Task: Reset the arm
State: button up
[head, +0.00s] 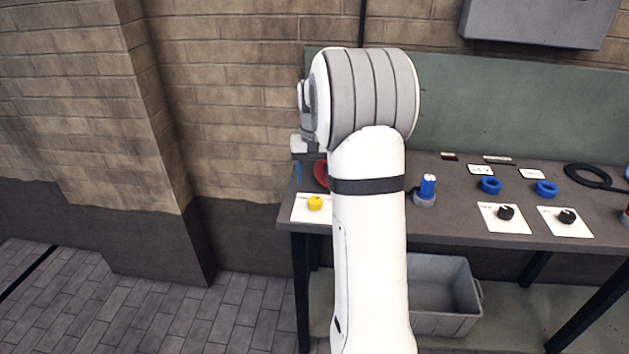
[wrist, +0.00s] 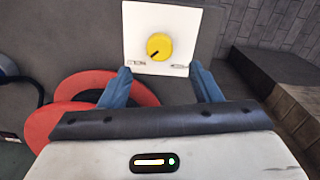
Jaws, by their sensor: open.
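My gripper (wrist: 161,90) is open in the wrist view, its two blue fingers apart with nothing between them. Beyond the fingertips is a white plate with a yellow knob (wrist: 159,46), which has a dark pointer mark. The same yellow knob (head: 315,203) sits at the left end of the bench in the head view. My white and grey arm stands upright in the middle of the head view and hides part of the bench. The gripper is mostly hidden behind the arm there.
The grey bench (head: 450,228) holds two black knobs (head: 506,212) (head: 567,216) on white plates, two blue rings (head: 490,185) (head: 546,188), a blue-topped cylinder (head: 427,188) and a black coil (head: 592,177). Red discs (wrist: 90,85) lie by the gripper. A grey bin (head: 445,295) sits below. Floor at left is clear.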

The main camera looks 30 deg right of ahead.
dwell(0.4)
jog(key=s+a+r+n+t, duration=0.1)
jog(key=s+a, duration=0.5)
jog(key=s, duration=0.2)
jog(key=s+a+r+n, duration=0.1)
jog(key=s+a+n, duration=0.1)
jog(key=s+a, duration=0.3)
jog(key=s+a+r+n+t, duration=0.1)
jog(key=s+a, duration=0.5)
jog(key=s, duration=0.7)
jog(key=shift+s+a+r+n+t, duration=0.2)
jog(key=shift+a+n+t, duration=0.1)
jog(key=shift+a+n, duration=0.1)
